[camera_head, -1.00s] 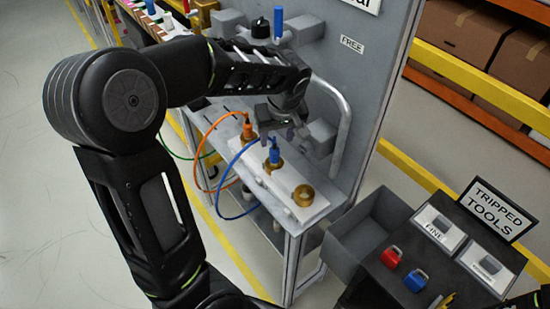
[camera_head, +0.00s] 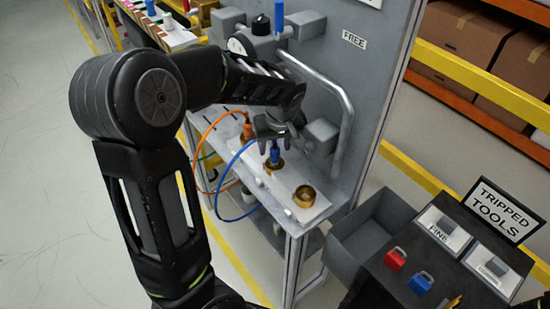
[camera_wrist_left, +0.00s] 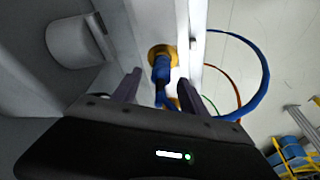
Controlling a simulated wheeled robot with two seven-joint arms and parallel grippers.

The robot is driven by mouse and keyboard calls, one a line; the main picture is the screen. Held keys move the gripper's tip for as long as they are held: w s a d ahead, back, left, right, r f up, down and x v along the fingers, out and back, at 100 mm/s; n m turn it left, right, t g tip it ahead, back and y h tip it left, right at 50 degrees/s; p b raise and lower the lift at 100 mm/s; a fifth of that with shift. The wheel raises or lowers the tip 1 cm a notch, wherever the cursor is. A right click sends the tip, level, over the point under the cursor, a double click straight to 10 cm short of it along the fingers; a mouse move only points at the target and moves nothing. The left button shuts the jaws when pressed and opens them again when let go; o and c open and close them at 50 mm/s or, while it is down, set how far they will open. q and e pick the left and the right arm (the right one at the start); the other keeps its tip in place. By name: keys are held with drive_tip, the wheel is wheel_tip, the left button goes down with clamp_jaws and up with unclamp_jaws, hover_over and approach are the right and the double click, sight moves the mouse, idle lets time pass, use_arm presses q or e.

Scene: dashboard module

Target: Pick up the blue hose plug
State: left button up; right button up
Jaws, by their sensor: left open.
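The blue hose plug (camera_head: 275,154) stands upright in a brass socket (camera_head: 274,168) on the white strip of the bench, with a blue hose looping away to its left. My left gripper (camera_head: 273,134) is open at the top of the plug, partly hidden by its own wrist. In the left wrist view the two dark fingers (camera_wrist_left: 159,78) stand on either side of the blue plug (camera_wrist_left: 161,70), with visible gaps. Whether they reach its full depth I cannot tell. My right gripper is not in view.
An orange plug (camera_head: 247,131) with its hose stands just left of the blue one. An empty brass ring (camera_head: 304,196) sits to the right. A grey handle bar (camera_head: 345,115) and panel rise behind. A grey bin (camera_head: 368,235) and tool stand are at right.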

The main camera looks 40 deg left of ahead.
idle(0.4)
use_arm(q)
clamp_jaws()
idle(0.4)
